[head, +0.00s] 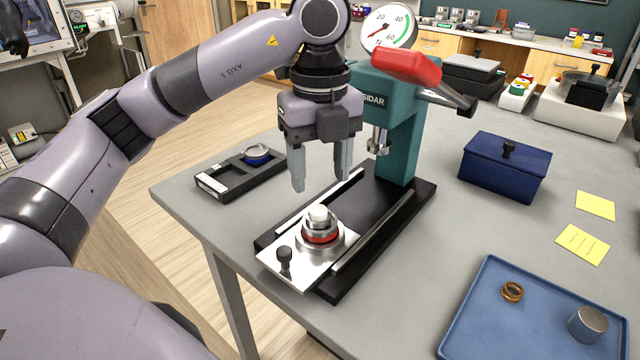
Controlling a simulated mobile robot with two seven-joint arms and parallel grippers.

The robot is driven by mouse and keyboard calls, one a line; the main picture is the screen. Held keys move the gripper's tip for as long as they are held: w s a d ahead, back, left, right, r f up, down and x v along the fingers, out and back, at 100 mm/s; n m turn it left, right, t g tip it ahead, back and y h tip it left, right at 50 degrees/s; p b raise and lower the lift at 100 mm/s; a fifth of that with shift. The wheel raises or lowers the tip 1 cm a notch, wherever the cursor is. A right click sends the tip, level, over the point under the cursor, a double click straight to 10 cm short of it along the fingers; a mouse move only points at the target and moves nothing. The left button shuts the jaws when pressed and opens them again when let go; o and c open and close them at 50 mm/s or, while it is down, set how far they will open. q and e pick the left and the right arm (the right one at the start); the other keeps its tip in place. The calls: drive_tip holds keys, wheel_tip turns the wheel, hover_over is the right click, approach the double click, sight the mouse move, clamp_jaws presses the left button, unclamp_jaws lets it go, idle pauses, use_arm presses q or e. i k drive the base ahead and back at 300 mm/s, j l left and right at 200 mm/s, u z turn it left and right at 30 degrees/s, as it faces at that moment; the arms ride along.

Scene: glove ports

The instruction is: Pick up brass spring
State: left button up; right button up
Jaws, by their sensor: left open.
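The brass spring (512,292) is a small golden coil lying on the blue tray (484,268) at the lower right. My left gripper (321,182) points down with its two fingers apart. It hangs empty above the black base of the teal press (398,150), up and to the left of the spring and well apart from it. My right gripper does not show.
A metal cylinder (587,324) stands on the tray right of the spring. A sliding plate (290,268) carries a stacked red and silver part (320,228). A dark blue lidded box (505,166), yellow notes (583,244) and a black holder (240,172) are also on the table.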

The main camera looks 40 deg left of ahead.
sight(518, 297)
drive_tip(key=k, duration=1)
